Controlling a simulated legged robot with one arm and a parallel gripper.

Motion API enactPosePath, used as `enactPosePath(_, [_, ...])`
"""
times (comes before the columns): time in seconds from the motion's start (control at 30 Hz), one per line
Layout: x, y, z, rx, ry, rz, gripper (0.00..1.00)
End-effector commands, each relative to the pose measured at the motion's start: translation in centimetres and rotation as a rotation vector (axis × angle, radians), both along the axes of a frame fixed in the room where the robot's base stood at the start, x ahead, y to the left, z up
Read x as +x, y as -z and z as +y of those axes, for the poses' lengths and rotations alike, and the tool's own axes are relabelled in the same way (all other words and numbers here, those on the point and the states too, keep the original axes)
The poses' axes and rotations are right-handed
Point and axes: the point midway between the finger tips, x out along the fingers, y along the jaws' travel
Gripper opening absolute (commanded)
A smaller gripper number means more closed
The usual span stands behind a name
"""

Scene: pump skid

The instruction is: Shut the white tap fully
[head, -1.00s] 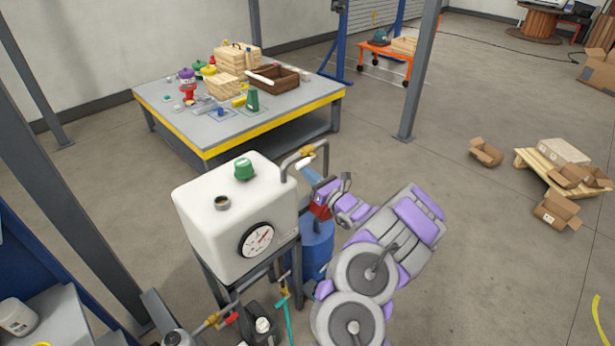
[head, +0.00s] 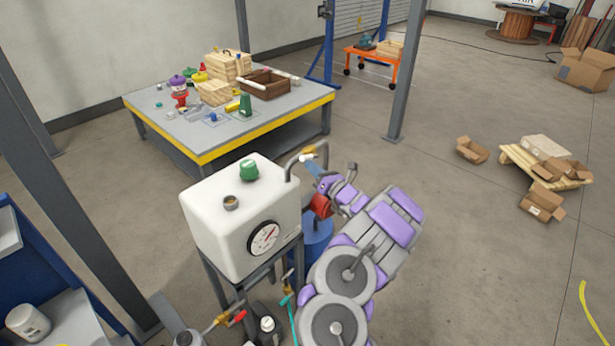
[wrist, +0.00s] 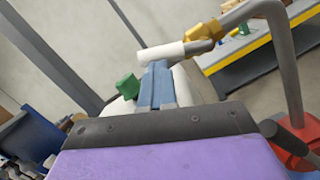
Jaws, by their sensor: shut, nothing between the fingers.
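The white tap (wrist: 162,52) is a white lever on a brass valve body (wrist: 203,35), at the end of a grey bent pipe (wrist: 267,8). In the wrist view the lever points left from the brass body. In the head view the brass body (head: 308,150) shows beside the white tank, and the lever is small and partly hidden. My gripper (wrist: 157,68) is shut and empty, its blue fingers pointing at the lever. The fingertips are just below the lever in the wrist view; I cannot tell whether they touch it.
The white tank (head: 240,215) with a green cap (head: 249,169) and a gauge (head: 264,238) stands left of my arm. A blue drum (head: 318,232) is below. Red-handled and teal-handled valves sit low in front.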

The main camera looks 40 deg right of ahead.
Motion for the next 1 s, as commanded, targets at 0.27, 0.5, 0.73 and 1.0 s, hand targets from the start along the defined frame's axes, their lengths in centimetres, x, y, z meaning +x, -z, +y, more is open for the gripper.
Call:
enactPosePath(0.27, [0.2, -1.7, -1.2, 0.284, -0.004, 0.021, 0.00])
enactPosePath(0.5, [0.2, -2.9, -1.9, 0.512, -0.001, 0.041, 0.00])
enactPosePath(0.73, [0.3, -4.0, -2.6, 0.727, -0.002, 0.058, 0.00])
enactPosePath(1.0, [0.3, -4.7, -3.6, 0.951, 0.001, 0.077, 0.00])
